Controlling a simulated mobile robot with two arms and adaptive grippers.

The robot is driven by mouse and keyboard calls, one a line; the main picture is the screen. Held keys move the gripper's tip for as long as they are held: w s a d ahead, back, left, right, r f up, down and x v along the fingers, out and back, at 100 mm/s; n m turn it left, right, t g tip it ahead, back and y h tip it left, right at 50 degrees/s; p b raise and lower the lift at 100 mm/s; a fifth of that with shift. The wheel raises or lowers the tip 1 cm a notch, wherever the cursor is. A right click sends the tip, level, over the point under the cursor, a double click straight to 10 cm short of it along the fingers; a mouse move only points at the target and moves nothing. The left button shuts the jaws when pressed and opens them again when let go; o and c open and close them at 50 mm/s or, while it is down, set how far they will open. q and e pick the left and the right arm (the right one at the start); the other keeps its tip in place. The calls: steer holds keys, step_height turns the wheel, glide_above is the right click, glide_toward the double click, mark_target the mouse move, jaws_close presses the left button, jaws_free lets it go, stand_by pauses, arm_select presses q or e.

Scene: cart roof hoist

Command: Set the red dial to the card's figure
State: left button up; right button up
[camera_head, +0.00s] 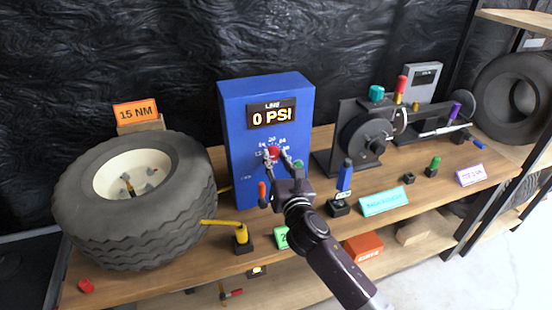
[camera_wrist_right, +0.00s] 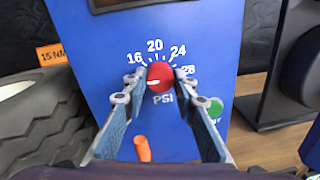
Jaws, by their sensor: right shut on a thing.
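The red dial (camera_head: 273,153) is on the front of a blue box (camera_head: 240,140), whose screen (camera_head: 272,115) reads "0 PSI". In the right wrist view the red dial (camera_wrist_right: 160,77) sits under a white scale with 16, 20, 24 and 28 legible. A short white mark shows on its left part. My right gripper (camera_head: 273,158) has its fingers on either side of the dial, shut on it. A green card (camera_head: 281,238) on the bench shows a "2"; the rest is hidden by my right arm. My left gripper is not in view.
An orange handle (camera_wrist_right: 142,147) and a green button (camera_wrist_right: 215,107) are below the dial. A big tyre (camera_head: 140,215) lies left of the box, with a "15 NM" sign (camera_head: 135,112) behind. A yellow-handled tool (camera_head: 241,232) and a blue-handled one (camera_head: 345,175) stand near my arm.

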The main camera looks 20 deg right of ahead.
steer(key=m+p, duration=0.2)
steer(key=m, duration=0.1)
steer(key=shift+r, duration=0.15)
steer(key=m+p, duration=0.1)
steer(key=m, duration=0.3)
steer(key=shift+m+g+p, duration=0.3)
steer(key=shift+m+p, duration=0.05)
steer(key=shift+m, duration=0.05)
steer(key=m+p, duration=0.1)
steer(key=m, duration=0.3)
steer(key=shift+d+y, duration=0.1)
steer(key=shift+y, duration=0.2)
steer(key=m+p, duration=0.2)
steer(key=m, duration=0.3)
steer(key=shift+d+y, duration=0.1)
steer(key=shift+y, duration=0.2)
steer(key=m+p, duration=0.1)
steer(key=m, duration=0.3)
steer(key=shift+m+y, duration=0.3)
steer(key=m+p, duration=0.1)
steer(key=m, duration=0.7)
steer(key=shift+f+m+y, duration=0.25)
steer(key=shift+m+y, duration=0.05)
steer(key=shift+f+m, duration=0.1)
steer(key=shift+m, duration=1.8)
